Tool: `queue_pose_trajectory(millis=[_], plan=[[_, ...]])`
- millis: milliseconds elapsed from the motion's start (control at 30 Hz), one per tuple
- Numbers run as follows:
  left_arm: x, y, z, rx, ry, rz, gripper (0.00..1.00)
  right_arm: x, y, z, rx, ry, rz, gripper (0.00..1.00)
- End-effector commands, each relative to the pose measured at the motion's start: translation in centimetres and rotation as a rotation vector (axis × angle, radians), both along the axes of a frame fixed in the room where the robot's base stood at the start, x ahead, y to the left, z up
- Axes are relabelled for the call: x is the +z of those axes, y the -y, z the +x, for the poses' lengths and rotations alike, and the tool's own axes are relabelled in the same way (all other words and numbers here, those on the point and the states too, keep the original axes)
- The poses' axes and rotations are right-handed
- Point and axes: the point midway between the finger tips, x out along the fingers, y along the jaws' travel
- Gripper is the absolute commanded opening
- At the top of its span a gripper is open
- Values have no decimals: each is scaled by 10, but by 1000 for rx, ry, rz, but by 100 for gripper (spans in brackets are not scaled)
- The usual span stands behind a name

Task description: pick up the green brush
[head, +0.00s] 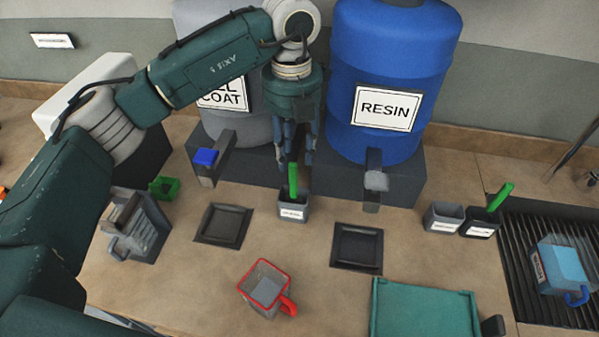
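A green handle (293,180), likely the green brush, stands upright in a small grey labelled cup (293,208) in the middle of the head view. Its lower end is hidden in the cup. My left gripper (295,158) points down directly above the cup, with its fingers apart at either side of the handle's top. I cannot tell whether they touch it. A second green handle (501,196) leans out of a black labelled cup (480,222) at the right. My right gripper is not in view.
A blue resin drum (388,60) and a grey gel coat drum (232,120) stand close behind the gripper. Two dark square trays (223,225) (357,248) flank the cup. A red-rimmed jug (267,288) stands in front.

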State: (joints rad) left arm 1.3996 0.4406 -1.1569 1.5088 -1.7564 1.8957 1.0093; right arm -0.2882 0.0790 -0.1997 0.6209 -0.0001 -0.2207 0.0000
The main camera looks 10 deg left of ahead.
Motion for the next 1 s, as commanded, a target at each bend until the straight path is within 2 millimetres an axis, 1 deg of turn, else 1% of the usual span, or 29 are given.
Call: queue_pose_trajectory(millis=[33, 100, 300, 400, 467, 533, 633, 700, 833, 900, 1000], plan=[[-3, 0, -1, 0, -2, 0, 38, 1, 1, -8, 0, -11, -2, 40], [-10, 0, -1, 0, -5, 0, 38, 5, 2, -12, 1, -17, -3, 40], [-41, 0, -1, 0, -5, 0, 38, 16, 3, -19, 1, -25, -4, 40], [-51, 0, -1, 0, -2, 0, 38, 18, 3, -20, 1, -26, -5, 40], [-55, 0, -1, 0, -2, 0, 38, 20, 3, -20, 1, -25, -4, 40], [-59, 0, -1, 0, -4, 1, 38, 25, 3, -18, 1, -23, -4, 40], [-70, -1, -2, 0, -6, 1, 38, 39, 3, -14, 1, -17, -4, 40], [-81, -1, -2, 0, -6, 1, 38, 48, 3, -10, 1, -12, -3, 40], [-100, -1, -1, 1, -3, 0, 38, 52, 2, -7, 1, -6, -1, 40], [-106, -1, -1, 0, -2, 0, 38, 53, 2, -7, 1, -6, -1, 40], [-108, -1, 0, -1, 0, -1, 38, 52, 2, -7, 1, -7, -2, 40]])
